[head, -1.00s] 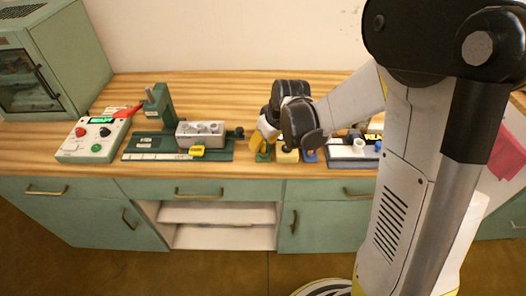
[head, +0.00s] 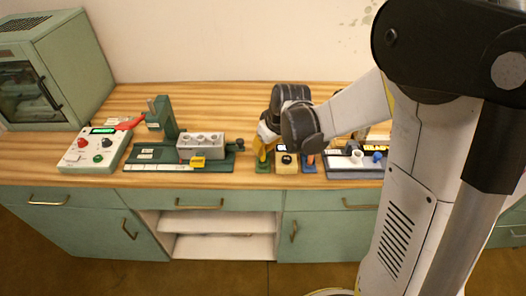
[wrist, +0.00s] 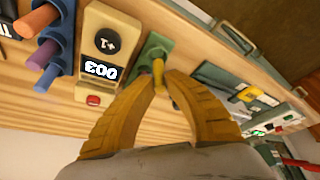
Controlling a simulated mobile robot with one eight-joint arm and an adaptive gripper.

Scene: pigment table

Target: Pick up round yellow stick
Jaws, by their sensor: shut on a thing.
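The round yellow stick (wrist: 158,72) is between the tips of my gripper (wrist: 160,82) in the wrist view. It stands at a green holder (wrist: 153,47); I cannot tell whether its lower end is still inside. My yellow fingers are shut on it. In the head view my gripper (head: 262,148) points down over the green holder (head: 262,167) on the worktop, and the stick is hard to tell from the yellow fingers.
A beige counter box (wrist: 104,62) with a black knob and display stands beside the green holder. A green fixture with a grey block (head: 200,146) stands left in the head view.

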